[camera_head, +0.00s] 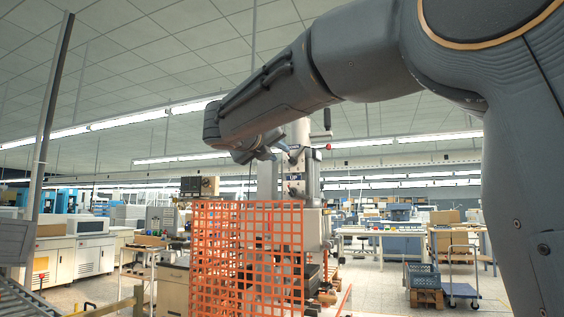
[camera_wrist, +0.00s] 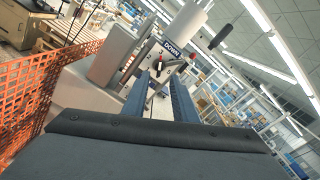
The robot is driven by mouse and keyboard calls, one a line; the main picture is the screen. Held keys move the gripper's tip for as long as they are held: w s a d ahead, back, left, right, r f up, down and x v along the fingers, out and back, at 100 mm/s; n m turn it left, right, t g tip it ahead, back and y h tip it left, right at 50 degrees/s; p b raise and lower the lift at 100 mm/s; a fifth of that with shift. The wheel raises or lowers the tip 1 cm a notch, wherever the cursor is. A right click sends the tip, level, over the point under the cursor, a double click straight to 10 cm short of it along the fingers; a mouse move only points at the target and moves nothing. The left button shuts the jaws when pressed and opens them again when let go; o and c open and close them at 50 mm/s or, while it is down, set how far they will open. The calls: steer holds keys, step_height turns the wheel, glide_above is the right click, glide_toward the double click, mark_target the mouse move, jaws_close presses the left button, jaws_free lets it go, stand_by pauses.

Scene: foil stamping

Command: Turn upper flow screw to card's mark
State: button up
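A grey press-like machine (camera_head: 312,178) stands behind an orange mesh guard, with a small panel (camera_head: 294,187) of dark knobs on its column. In the wrist view the machine's head (camera_wrist: 112,58) carries a "DOWN" label (camera_wrist: 171,48). Below the label is a pale panel with small dark fittings and a red-marked one (camera_wrist: 160,66). I cannot tell which is the upper flow screw, nor make out a card's mark. My gripper (camera_wrist: 158,76) points toward this panel, its two blue-grey fingers apart with nothing visible between them. In the head view my gripper (camera_head: 276,150) is beside the column, above the panel.
The orange mesh guard (camera_head: 246,250) stands in front of the machine and at left in the wrist view (camera_wrist: 40,95). A black-handled lever (camera_head: 327,120) and a red knob (camera_head: 328,146) stick out by the column.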

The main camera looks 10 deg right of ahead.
mark_target(288, 157)
steer(key=p+x, duration=0.2)
steer(key=x, duration=0.6)
jaws_close()
